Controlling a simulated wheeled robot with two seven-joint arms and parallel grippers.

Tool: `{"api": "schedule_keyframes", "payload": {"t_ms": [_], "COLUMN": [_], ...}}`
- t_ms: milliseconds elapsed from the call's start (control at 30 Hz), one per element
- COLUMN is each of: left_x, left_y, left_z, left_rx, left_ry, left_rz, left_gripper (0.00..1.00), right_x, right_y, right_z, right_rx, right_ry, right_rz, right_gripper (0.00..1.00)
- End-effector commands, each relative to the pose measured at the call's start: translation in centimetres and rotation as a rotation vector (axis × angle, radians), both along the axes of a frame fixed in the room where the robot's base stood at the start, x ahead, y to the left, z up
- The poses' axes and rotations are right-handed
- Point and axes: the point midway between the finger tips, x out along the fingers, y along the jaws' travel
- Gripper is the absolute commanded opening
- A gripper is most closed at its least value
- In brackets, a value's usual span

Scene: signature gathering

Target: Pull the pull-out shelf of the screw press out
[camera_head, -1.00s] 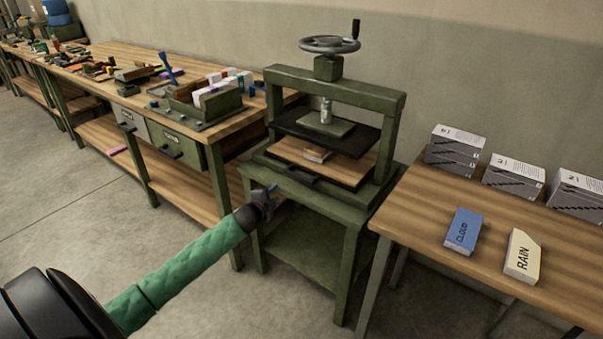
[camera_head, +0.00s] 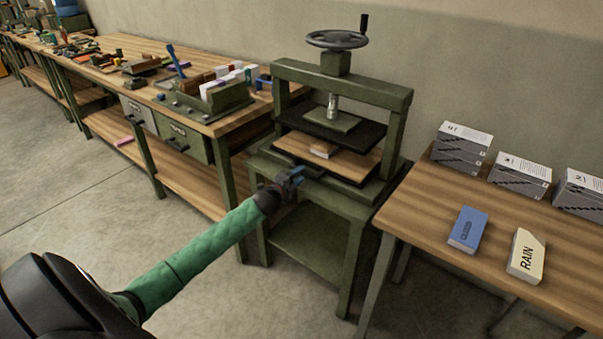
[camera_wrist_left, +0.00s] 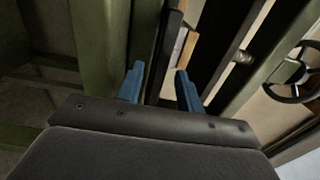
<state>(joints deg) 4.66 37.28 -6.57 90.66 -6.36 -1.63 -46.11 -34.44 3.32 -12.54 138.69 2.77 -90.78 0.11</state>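The green screw press (camera_head: 400,130) stands on its own stand, with a handwheel on top. Its pull-out shelf (camera_head: 355,165) is a wooden board under the dark pressing plate, with a small book block (camera_head: 323,149) on it. The shelf lies inside the press frame. My left gripper (camera_head: 297,174) is at the shelf's front edge, hiding part of the dark handle there. In the left wrist view its blue fingers (camera_wrist_left: 160,84) are apart, with dark press parts beyond the gap; I cannot tell whether they touch the handle. My right gripper is not in view.
A workbench (camera_head: 215,125) with tools and drawers stands left of the press. A wooden table (camera_head: 420,205) at the right holds grey stacks, a blue book (camera_head: 467,229) and a cream book (camera_head: 525,256). The floor in front of the press is open.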

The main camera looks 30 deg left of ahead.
Motion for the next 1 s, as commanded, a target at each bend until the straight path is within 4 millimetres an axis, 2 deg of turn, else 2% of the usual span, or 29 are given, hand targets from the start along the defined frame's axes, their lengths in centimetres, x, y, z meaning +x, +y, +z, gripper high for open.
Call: {"api": "schedule_keyframes", "payload": {"t_ms": [200, 567, 600, 767, 800, 1000], "left_x": [1.6, 2.0, 2.0, 1.9, 1.9, 1.9], "left_y": [-0.1, -0.1, -0.1, -0.1, -0.1, -0.1], "left_z": [0.0, 0.0, 0.0, 0.0, 0.0, 0.0], "left_rx": [0.000, 0.000, 0.001, 0.000, 0.000, 0.000], "left_ry": [0.000, 0.000, 0.000, 0.000, 0.000, 0.001], "left_rz": [0.000, 0.000, 0.000, 0.000, 0.000, 0.000], "left_gripper": [0.36, 0.36, 0.34, 0.03, 0.00, 0.00], "right_x": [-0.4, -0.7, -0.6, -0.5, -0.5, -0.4], "right_y": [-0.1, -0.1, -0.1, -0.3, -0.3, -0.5], "right_z": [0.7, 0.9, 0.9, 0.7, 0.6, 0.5], "right_rx": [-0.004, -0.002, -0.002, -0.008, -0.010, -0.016], "right_ry": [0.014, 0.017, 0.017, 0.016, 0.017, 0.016], "right_rz": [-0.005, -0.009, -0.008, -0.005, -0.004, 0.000], "right_gripper": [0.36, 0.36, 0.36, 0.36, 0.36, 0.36]}}
